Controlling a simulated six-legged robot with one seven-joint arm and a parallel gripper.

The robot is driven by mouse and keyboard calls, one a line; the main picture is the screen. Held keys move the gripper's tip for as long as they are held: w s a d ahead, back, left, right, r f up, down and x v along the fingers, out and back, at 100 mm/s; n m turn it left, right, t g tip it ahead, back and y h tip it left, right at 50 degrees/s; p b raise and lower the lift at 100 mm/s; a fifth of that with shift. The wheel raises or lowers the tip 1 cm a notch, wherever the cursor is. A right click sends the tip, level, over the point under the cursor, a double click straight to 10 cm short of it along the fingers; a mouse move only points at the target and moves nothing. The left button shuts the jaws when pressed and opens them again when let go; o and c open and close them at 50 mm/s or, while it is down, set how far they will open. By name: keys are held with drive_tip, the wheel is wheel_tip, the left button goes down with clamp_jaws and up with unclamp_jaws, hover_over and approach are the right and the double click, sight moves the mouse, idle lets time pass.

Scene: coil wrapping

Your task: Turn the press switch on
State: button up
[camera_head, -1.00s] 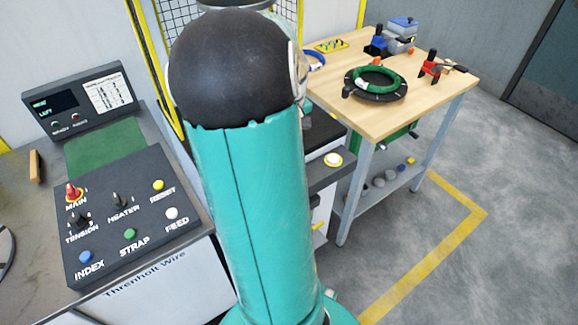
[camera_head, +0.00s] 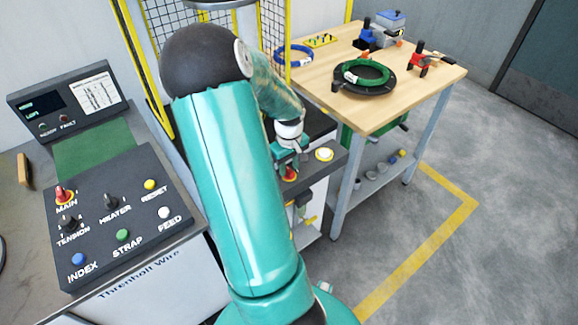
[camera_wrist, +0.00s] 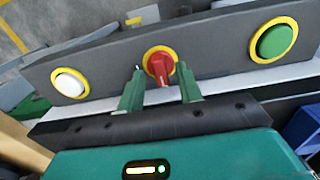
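A red switch knob on a yellow ring (camera_wrist: 159,62) is in the middle of a dark panel in the wrist view. I read it as the press switch; no label shows. My gripper (camera_wrist: 160,85) is open, with one green finger to each side of the knob and gaps between. Whether the fingertips reach level with the knob is unclear. In the head view my gripper (camera_head: 288,162) is just above the red switch (camera_head: 290,175), on the grey panel right of my arm.
A white button (camera_wrist: 70,83) and a green button (camera_wrist: 274,42) flank the knob. The console (camera_head: 120,215) at left has its own red MAIN knob. A wooden table (camera_head: 395,105) with a green coil (camera_head: 366,73) stands at right. Yellow-framed mesh rises behind my arm.

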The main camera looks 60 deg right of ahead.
drive_tip(key=shift+f, duration=0.35)
clamp_jaws()
